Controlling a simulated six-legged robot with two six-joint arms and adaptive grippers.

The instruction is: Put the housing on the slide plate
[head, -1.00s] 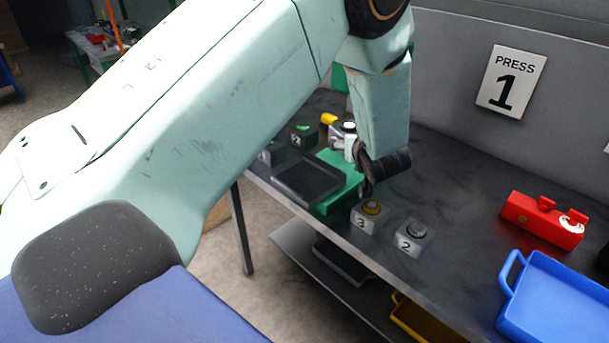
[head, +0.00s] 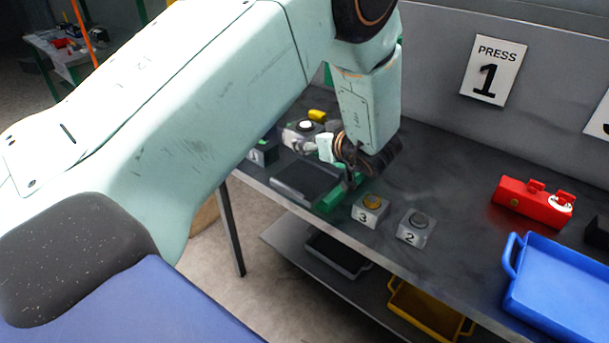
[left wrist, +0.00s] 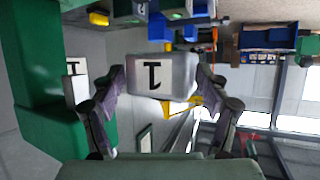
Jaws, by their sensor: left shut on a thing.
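The housing (head: 300,134) is a small grey block with a white button on top. My left gripper (head: 318,144) is shut on it and holds it up at the far end of the bench. In the left wrist view the housing (left wrist: 165,78) sits between both fingers, with a dark 1 on its pale label. The slide plate (head: 300,181) is a dark flat plate at the bench's front edge, lower in the picture than the housing. Its back right part and the green press (head: 331,201) are partly covered by my arm. The press (left wrist: 45,60) fills the left of the wrist view.
Grey blocks marked 3 (head: 370,211) and 2 (head: 415,228) stand right of the plate. A dark block (head: 262,152) and a yellow piece (head: 317,115) are near the far end. A red fixture (head: 533,200) and blue tray (head: 560,285) stand right. Bench between is clear.

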